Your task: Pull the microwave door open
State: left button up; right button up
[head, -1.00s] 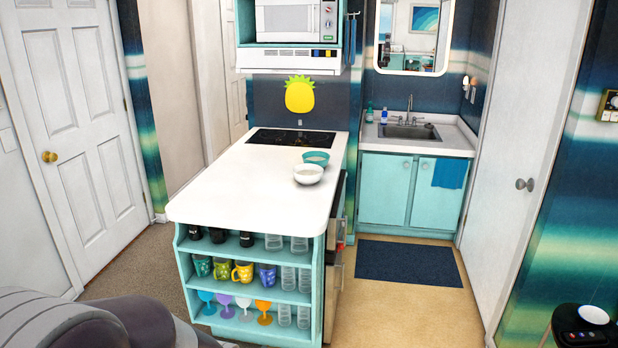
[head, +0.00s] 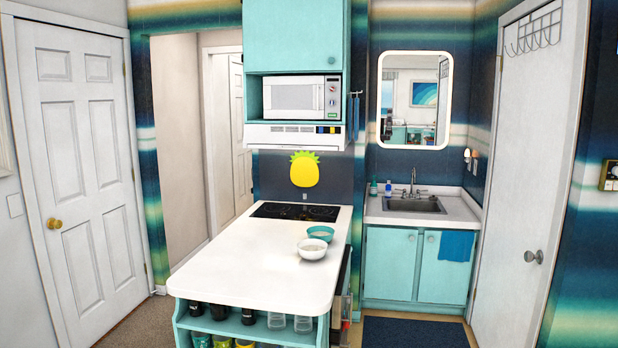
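The white microwave (head: 302,96) sits in a turquoise cabinet nook above the range hood, at the back of the kitchenette. Its door (head: 292,97) faces me and looks shut. A handle shows at the door's right side, beside the control panel (head: 332,97) with its knobs and green label. Neither of my grippers is in view, so I cannot see whether they are open or shut.
A white counter (head: 240,262) with a cooktop (head: 305,211) and two bowls (head: 312,249) stands between me and the microwave. A sink cabinet (head: 415,265) is at the back right. Free floor with a dark mat (head: 415,332) lies right of the counter.

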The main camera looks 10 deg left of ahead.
aim_at(284, 98)
jog(key=i+z, duration=0.25)
jog(key=i, duration=1.8)
